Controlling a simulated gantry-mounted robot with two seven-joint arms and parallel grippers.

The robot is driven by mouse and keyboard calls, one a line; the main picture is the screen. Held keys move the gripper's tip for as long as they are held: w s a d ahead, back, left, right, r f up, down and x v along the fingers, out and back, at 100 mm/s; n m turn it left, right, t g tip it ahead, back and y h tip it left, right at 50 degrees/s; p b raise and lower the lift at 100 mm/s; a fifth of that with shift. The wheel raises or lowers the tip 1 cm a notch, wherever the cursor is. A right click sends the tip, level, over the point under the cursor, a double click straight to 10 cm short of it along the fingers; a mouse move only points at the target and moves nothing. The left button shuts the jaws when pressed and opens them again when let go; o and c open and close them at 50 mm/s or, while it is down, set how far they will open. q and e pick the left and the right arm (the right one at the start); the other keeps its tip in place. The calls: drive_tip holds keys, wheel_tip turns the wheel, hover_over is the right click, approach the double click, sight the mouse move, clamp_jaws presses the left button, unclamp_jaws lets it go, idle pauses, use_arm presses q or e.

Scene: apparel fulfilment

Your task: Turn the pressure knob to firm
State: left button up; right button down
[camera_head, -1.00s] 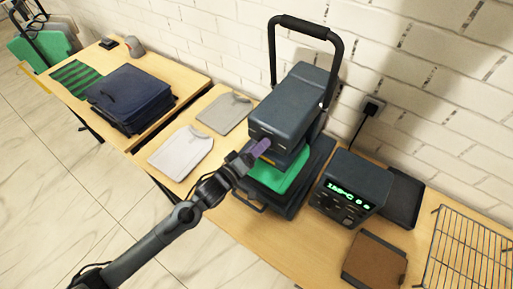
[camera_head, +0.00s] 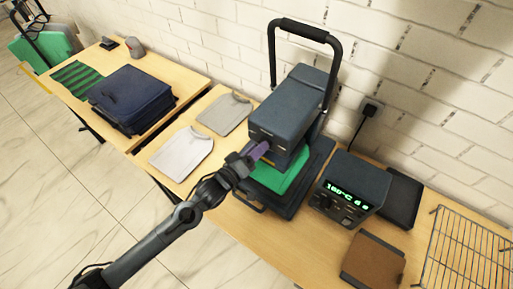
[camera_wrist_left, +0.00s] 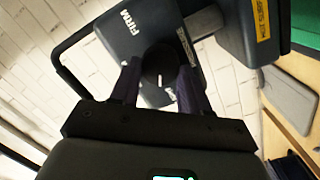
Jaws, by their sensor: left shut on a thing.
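The heat press (camera_head: 287,108) is a dark grey machine with a tall handle, standing on the table. Its pressure knob (camera_wrist_left: 157,62) is dark and round with a short white mark, on the press head's end face. The word FIRM (camera_wrist_left: 119,22) is printed on that face, to the upper left of the knob in the left wrist view. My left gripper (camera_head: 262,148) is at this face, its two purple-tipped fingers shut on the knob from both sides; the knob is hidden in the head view. My right gripper is not in view.
A green garment (camera_head: 280,176) lies on the press's lower plate. A control box (camera_head: 352,184) with a lit green display stands to the right, beside a brown pad (camera_head: 374,260) and a wire rack (camera_head: 468,250). Folded shirts (camera_head: 182,152) lie left of the press.

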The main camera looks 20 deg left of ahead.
use_arm(q)
drive_tip(key=m+y+p, duration=0.1)
drive_tip(key=m+p, duration=0.2)
drive_tip(key=m, duration=0.5)
drive_tip(key=m+y+p, duration=0.1)
drive_tip(key=m+p, duration=0.3)
drive_tip(key=m, duration=0.4)
drive_tip(key=d+m+y+p, duration=0.1)
drive_tip(key=m+p, duration=0.3)
drive_tip(key=m, duration=0.4)
drive_tip(key=shift+s+y, duration=0.1)
drive_tip(key=shift+y, duration=0.3)
drive_tip(key=shift+m, duration=0.3)
drive_tip(key=o, duration=1.1)
drive_tip(key=shift+c, duration=0.2)
drive_tip(key=shift+s, duration=0.1)
